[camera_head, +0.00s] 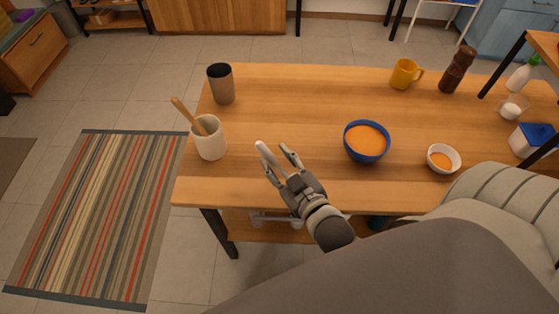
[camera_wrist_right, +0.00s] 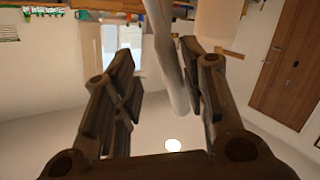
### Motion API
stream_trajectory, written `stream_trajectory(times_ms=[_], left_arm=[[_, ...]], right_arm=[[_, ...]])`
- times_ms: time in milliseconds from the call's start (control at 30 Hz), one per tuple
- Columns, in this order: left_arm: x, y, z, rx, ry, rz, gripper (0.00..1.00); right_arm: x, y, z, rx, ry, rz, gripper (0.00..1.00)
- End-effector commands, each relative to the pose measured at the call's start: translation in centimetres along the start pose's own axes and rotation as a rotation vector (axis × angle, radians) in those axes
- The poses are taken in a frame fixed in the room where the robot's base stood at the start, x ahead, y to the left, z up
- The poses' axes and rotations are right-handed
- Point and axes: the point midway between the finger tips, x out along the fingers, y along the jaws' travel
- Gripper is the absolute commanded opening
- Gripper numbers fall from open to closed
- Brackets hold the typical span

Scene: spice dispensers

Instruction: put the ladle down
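A wooden handle (camera_head: 188,116) leans up to the left out of a white crock (camera_head: 209,138) on the table's left side. It may be the ladle's handle; its lower end is hidden inside the crock. My right gripper (camera_head: 275,152) is to the right of the crock, apart from it, over the front part of the table. Its fingers are spread in the wrist view (camera_wrist_right: 160,55). A pale rod-like shape (camera_wrist_right: 170,65) shows between them there; I cannot tell what it is or whether it touches a finger. My left gripper is not in view.
A blue bowl (camera_head: 363,155) with orange contents is right of the gripper. A small white bowl (camera_head: 453,153) is farther right. A dark-topped canister (camera_head: 222,87), a yellow mug (camera_head: 402,73) and a brown mill (camera_head: 455,72) stand farther back. The table's middle (camera_head: 300,105) is clear.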

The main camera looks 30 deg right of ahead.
Motion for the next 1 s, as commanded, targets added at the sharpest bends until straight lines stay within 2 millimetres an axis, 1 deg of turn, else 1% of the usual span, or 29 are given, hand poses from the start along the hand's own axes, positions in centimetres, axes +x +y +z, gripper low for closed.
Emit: stream_trajectory(times_ms=[167,267,367,800,1000], left_arm=[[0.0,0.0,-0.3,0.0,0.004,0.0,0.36],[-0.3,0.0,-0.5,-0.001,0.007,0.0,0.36],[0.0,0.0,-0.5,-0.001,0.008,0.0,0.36],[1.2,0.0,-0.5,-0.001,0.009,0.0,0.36],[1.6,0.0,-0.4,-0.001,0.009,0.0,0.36]], right_arm=[[0.0,0.0,-0.1,0.0,0.0,0.0,0.39],[-0.1,0.2,-0.7,-0.001,0.001,0.0,0.39],[-1.0,0.1,-0.3,0.0,-0.003,-0.001,0.39],[-7.7,0.1,-0.2,0.001,-0.004,0.0,0.39],[-10.3,0.1,-0.3,0.0,-0.003,0.0,0.39]])
